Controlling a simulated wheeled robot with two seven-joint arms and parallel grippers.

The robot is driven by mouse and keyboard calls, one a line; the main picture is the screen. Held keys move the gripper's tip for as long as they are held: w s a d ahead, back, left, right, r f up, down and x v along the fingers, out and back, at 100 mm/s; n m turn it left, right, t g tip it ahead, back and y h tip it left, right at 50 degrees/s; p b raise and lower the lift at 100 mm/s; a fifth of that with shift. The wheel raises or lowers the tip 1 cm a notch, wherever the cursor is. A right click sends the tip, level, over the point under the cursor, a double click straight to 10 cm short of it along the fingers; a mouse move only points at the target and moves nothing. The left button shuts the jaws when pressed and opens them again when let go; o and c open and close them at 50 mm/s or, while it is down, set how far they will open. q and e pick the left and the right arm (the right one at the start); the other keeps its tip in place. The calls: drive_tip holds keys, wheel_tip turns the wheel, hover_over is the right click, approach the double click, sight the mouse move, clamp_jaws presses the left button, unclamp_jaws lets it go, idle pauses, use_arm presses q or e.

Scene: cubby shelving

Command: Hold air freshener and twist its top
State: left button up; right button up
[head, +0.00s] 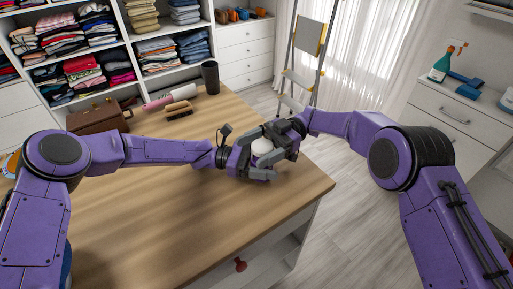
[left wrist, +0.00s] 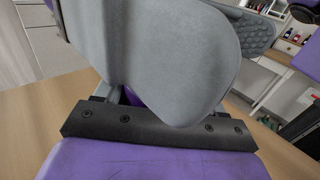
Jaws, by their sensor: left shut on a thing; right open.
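The air freshener (head: 262,147) shows as a small white rounded body between my two grippers, above the right part of the wooden table. My left gripper (head: 258,164) comes from the left and is shut on it. My right gripper (head: 284,136) reaches in from the right and is open, close around or beside the air freshener's upper part. The fingers hide most of the air freshener, so its top and base cannot be told apart. In the left wrist view a large grey gripper part (left wrist: 165,60) blocks the air freshener from sight.
The wooden table (head: 150,220) is mostly clear. A brown briefcase (head: 98,117), a brush (head: 179,109), a pink-and-white roller (head: 168,97) and a black cup (head: 210,78) stand toward its back. A ladder (head: 305,60) is behind. A white dresser (head: 450,115) with a green spray bottle (head: 440,66) is at right.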

sight(257, 147)
wheel_tip(257, 147, up, 10)
drive_tip(key=shift+r, duration=0.1)
idle(0.4)
use_arm(q)
drive_tip(key=o, duration=1.2)
drive_tip(key=shift+o, duration=0.2)
